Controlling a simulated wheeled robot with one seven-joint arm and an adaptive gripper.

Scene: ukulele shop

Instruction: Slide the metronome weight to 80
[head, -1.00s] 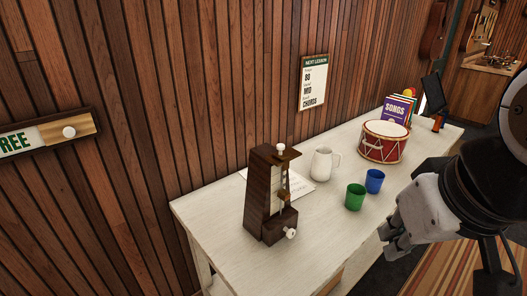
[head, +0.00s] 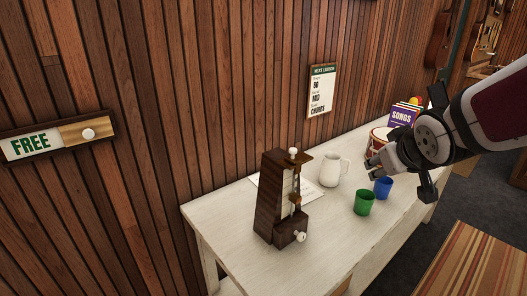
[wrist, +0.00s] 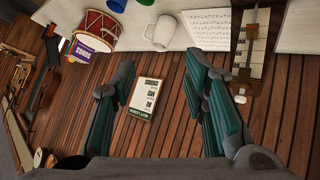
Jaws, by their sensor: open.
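The metronome (head: 274,200) is a dark wooden tapered case standing upright near the left end of the white table. Its front has a pale scale with a rod, and the brown weight (head: 295,199) sits partway up it. A white knob is on its top and another low on its side. In the wrist view the metronome (wrist: 255,50) lies at the upper right, beyond the fingers. My gripper (head: 373,172) is open and empty, right of the metronome, in front of the drum. Its fingers (wrist: 168,100) are spread apart in the wrist view. The scale numbers are too small to read.
A white jug (head: 333,171), a green cup (head: 364,203) and a blue cup (head: 383,188) stand right of the metronome. A sheet of music (wrist: 208,27) lies beside it. The drum (wrist: 94,29) is farther along. A lesson card (head: 321,90) and a FREE slider sign (head: 57,138) are on the wall.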

